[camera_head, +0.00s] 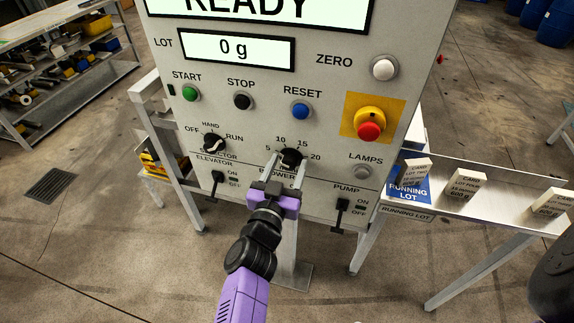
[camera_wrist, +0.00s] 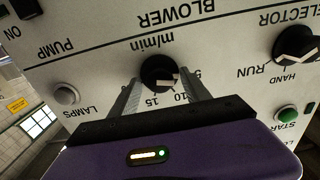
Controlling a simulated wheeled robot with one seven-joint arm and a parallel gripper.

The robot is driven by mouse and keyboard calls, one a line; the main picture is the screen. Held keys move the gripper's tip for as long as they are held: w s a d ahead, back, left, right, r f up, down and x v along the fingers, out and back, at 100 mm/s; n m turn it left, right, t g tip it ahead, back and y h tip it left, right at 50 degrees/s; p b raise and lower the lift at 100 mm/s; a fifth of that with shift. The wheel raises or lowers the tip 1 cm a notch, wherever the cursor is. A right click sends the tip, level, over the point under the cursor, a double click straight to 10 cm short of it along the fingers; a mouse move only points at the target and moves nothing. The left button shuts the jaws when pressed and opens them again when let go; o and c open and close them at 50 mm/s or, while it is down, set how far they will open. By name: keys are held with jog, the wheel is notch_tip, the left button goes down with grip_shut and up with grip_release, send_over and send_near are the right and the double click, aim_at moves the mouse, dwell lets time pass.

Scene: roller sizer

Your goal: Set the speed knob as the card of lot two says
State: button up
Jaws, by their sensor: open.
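The speed knob (camera_head: 291,157) is a black round knob on the grey control panel, with a scale from 5 to 20 around it. In the wrist view the knob (camera_wrist: 158,72) shows its white mark pointing roughly toward the 10. My gripper (camera_head: 287,166) is open, with one finger on each side of the knob; it also shows in the wrist view (camera_wrist: 160,78). I cannot tell whether the fingers touch it. The card of lot two (camera_head: 414,171) stands tilted on the blue running lot plate (camera_head: 408,192); its small print is not readable.
The lot four card (camera_head: 466,183) and another card (camera_head: 552,202) stand on the rail at right. Around the knob are the selector (camera_head: 214,143), elevator switch (camera_head: 217,180), pump switch (camera_head: 341,208) and red emergency button (camera_head: 369,130). The display (camera_head: 236,48) reads 0 g.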

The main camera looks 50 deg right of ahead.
grip_shut()
jog(key=shift+m, duration=0.3)
jog(key=m+p, duration=0.1)
jog(key=m, duration=0.2)
jog(key=shift+s+m+p, duration=0.1)
jog(key=shift+m+p, duration=0.2)
jog(key=shift+p, duration=0.05)
jog(key=m, duration=0.5)
jog(key=shift+s+f+p, duration=0.1)
jog(key=shift+p, duration=0.25)
jog(key=shift+m, duration=0.4)
grip_release()
